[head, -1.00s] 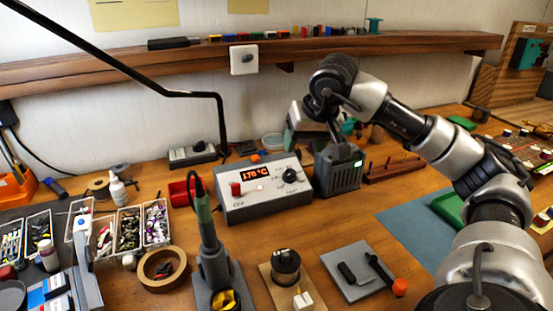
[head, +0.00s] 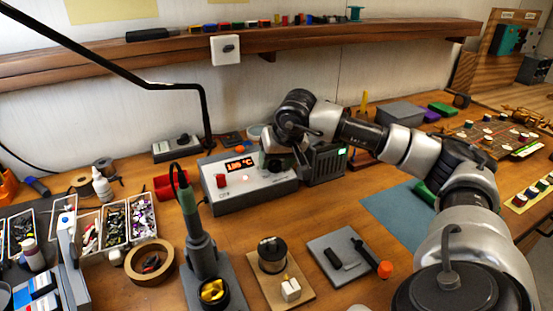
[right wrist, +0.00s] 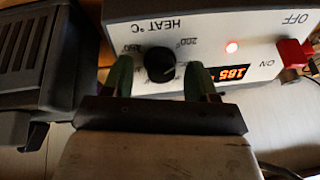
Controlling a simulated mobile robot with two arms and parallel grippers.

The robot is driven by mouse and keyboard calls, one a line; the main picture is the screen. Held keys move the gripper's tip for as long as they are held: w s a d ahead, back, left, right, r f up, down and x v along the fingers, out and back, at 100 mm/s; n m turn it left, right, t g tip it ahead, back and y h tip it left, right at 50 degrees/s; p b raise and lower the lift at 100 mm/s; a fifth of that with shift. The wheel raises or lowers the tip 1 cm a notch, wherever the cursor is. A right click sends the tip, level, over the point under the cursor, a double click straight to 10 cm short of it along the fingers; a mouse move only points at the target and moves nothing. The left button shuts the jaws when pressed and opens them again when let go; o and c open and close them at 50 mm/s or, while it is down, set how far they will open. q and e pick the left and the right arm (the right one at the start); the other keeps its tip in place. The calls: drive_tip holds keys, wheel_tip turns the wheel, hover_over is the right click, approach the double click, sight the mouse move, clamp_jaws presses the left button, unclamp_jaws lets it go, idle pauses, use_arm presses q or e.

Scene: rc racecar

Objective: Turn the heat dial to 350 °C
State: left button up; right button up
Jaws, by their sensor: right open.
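The grey soldering station (head: 250,193) stands on the bench with a lit red display (head: 240,164) reading about 180 °C; small digits make it uncertain. In the right wrist view the black heat dial (right wrist: 160,64) sits under upside-down "HEAT °C" lettering. My right gripper (right wrist: 160,70) is open, with one green-tipped finger on each side of the dial; I cannot tell whether they touch it. In the head view my right gripper (head: 287,155) covers the dial. My left gripper is not in view.
A red power switch (head: 221,181) is on the station's front. A dark vented box (head: 327,163) stands close to its right. The soldering iron in its holder (head: 200,245) stands in front. A wire spool (head: 271,255) and grey pad (head: 345,258) lie nearer.

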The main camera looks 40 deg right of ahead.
drive_tip(key=shift+c, duration=0.4)
drive_tip(key=c, duration=0.9)
drive_tip(key=shift+o, duration=0.2)
